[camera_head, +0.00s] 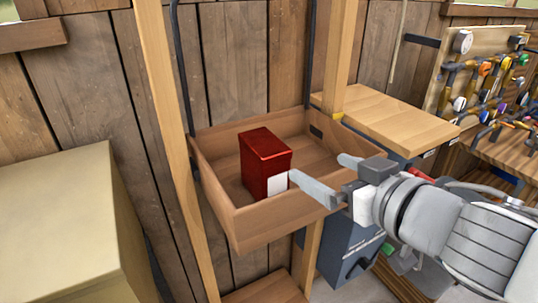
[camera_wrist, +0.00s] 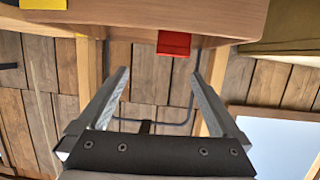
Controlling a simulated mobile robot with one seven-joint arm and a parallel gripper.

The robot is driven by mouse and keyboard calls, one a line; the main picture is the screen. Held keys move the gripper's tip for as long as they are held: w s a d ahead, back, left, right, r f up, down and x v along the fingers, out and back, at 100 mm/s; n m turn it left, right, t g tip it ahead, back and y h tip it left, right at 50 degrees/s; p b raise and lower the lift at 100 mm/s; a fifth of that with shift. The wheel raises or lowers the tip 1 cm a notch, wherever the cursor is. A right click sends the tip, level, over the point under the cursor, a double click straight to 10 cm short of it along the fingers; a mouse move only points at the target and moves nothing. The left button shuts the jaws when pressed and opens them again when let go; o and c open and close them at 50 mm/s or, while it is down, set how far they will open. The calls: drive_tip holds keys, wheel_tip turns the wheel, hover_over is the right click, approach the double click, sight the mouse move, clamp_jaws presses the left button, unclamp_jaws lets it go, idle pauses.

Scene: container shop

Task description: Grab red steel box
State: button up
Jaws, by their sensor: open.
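The red steel box (camera_head: 265,160) stands upright in an open wooden tray (camera_head: 262,229) in the head view. It has a white label low on its right side. My gripper (camera_head: 318,175) is open at the tray's right side, with its two fingers pointing left toward the box. The nearer fingertip overlaps the label's edge in the picture; whether it touches cannot be told. In the wrist view, a small part of the red box (camera_wrist: 174,43) shows at the top, beyond the tips of my open fingers (camera_wrist: 160,75). The space between the fingers is empty.
Wooden posts (camera_head: 165,110) flank the tray. A wooden-topped cabinet (camera_head: 385,118) stands to the right, and a tool rack (camera_head: 490,75) with colourful tools is farther right. A large beige box (camera_head: 60,215) fills the lower left. The plank wall is behind.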

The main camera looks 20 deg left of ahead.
sight(278, 155)
drive_tip(key=shift+n+g+y, duration=0.3)
drive_tip(key=shift+y, duration=0.1)
drive_tip(key=x, duration=0.4)
drive_tip(key=s+b+x, duration=0.1)
drive_tip(key=x, duration=0.2)
drive_tip(key=a+b+x, duration=0.1)
drive_tip(key=x, duration=0.3)
drive_tip(key=shift+a, duration=0.25)
drive_tip(key=shift+b+x, duration=0.6)
drive_tip(key=shift+x, duration=2.5)
clamp_jaws()
drive_tip(key=shift+r, duration=0.1)
